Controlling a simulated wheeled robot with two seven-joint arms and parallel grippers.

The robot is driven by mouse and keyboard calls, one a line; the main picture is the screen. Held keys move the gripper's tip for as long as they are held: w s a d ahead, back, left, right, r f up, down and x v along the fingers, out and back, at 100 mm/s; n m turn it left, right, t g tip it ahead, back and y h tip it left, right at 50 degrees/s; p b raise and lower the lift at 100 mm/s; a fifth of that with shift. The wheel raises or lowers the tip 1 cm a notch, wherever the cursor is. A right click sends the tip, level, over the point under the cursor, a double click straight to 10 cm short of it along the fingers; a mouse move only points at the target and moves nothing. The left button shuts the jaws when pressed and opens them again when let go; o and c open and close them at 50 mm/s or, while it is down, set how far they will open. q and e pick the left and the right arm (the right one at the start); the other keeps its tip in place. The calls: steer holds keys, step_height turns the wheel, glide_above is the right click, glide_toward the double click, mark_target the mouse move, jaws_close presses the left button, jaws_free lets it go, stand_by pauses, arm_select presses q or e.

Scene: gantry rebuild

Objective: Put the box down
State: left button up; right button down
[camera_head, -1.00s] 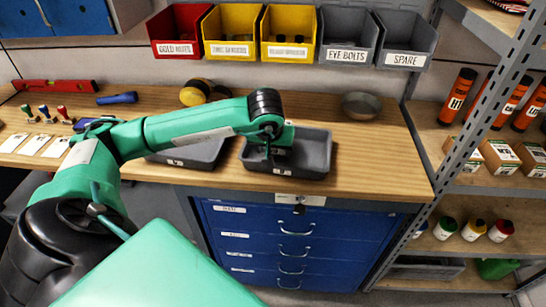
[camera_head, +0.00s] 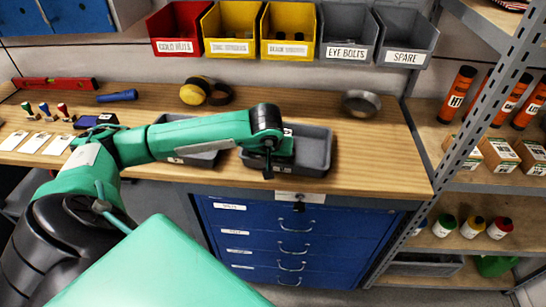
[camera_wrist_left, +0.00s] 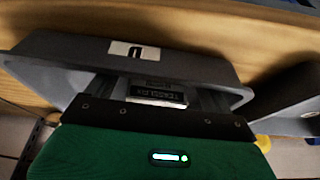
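My left gripper (camera_head: 268,168) is at the front edge of the right-hand dark grey tray (camera_head: 318,150) on the wooden bench, pointing down. In the left wrist view the tray (camera_wrist_left: 200,67) has a white label on its wall. A small dark box with a printed label (camera_wrist_left: 158,96) shows between the two spread fingers of my left gripper (camera_wrist_left: 155,90), low in the tray. The fingers look apart; contact with the box is hard to see. The box is hidden in the head view. My right gripper is not in view.
A second grey tray (camera_head: 203,157) stands left of it, partly behind my arm. Blue drawers (camera_head: 295,240) are below. A metal shelf upright (camera_head: 480,110) stands at right.

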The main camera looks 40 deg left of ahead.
arm_select(q)
steer(key=shift+r, duration=0.1)
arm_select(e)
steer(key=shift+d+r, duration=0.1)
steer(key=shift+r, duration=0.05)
arm_select(q)
steer(key=shift+r, duration=0.2)
steer(key=b+v, duration=0.1)
steer(key=v, duration=1)
steer(key=shift+r, duration=0.35)
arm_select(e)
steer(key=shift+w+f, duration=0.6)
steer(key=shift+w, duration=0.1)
arm_select(q)
steer(key=shift+s, duration=0.15)
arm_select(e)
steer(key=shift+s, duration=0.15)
